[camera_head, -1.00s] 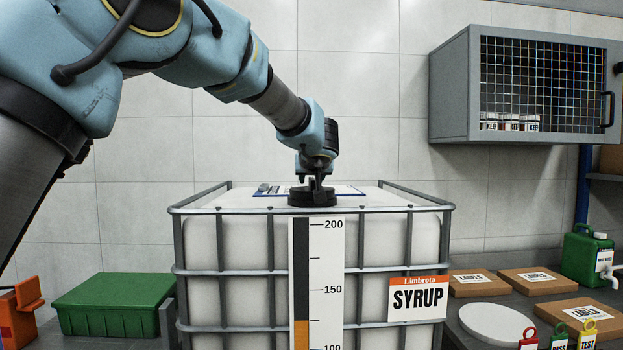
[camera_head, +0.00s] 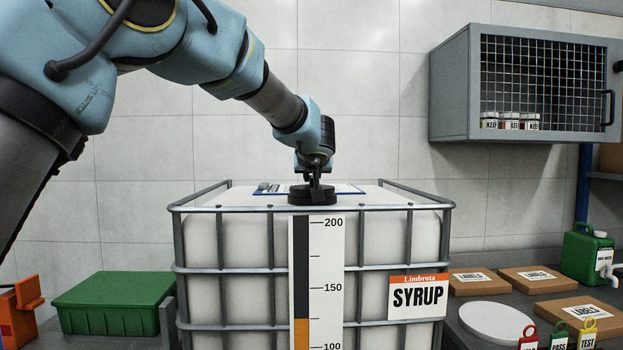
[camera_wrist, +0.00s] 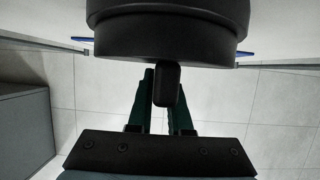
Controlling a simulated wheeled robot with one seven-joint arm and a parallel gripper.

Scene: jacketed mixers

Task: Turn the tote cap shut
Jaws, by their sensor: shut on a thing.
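The tote (camera_head: 250,240) is a white tank in a grey metal cage, with a SYRUP label (camera_head: 418,297) and a level scale on its front. Its black round cap (camera_head: 312,197) sits on top at the middle. My gripper (camera_head: 314,184) reaches down onto the cap from above and is shut on its raised handle. In the wrist view the cap (camera_wrist: 168,35) fills the top middle, and its black handle (camera_wrist: 166,85) lies between my fingers. The thread under the cap is hidden.
A clipboard (camera_head: 350,188) lies on the tote top behind the cap. A green bin (camera_head: 112,300) stands at left. At right are cardboard boxes (camera_head: 480,281), a white round lid (camera_head: 497,323), a green jug (camera_head: 585,255) and coloured tags. A mesh-front cabinet (camera_head: 540,85) hangs above.

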